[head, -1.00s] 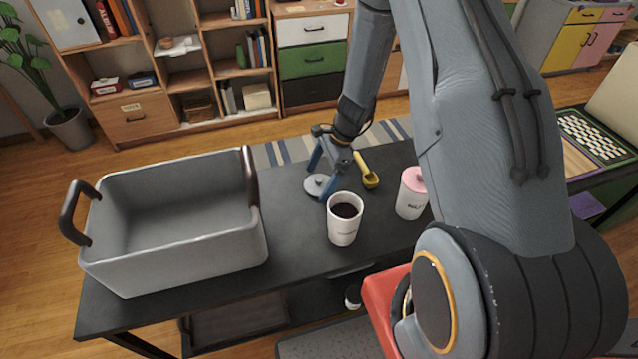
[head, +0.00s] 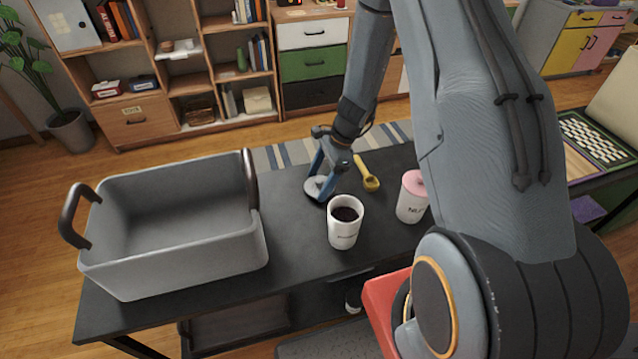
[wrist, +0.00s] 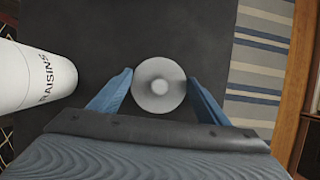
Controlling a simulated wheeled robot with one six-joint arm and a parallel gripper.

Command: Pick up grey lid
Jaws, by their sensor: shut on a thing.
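The grey lid (head: 312,187) is a round disc with a small knob, at the far side of the dark table in the head view. In the wrist view the lid (wrist: 159,97) sits between the two blue fingers. My gripper (head: 321,184) is shut on it, and in the wrist view the fingertips (wrist: 159,75) flank its sides. The lid is at or very near the tabletop; I cannot tell if it is clear of it. An arm link and a finger hide part of the lid in the head view.
A white open canister with dark contents (head: 344,228) stands just nearer; its label reads RAISINS in the wrist view (wrist: 35,80). A pink-lidded canister (head: 411,203) and a yellow scoop (head: 368,178) are to the right. A large grey bin (head: 185,262) fills the table's left.

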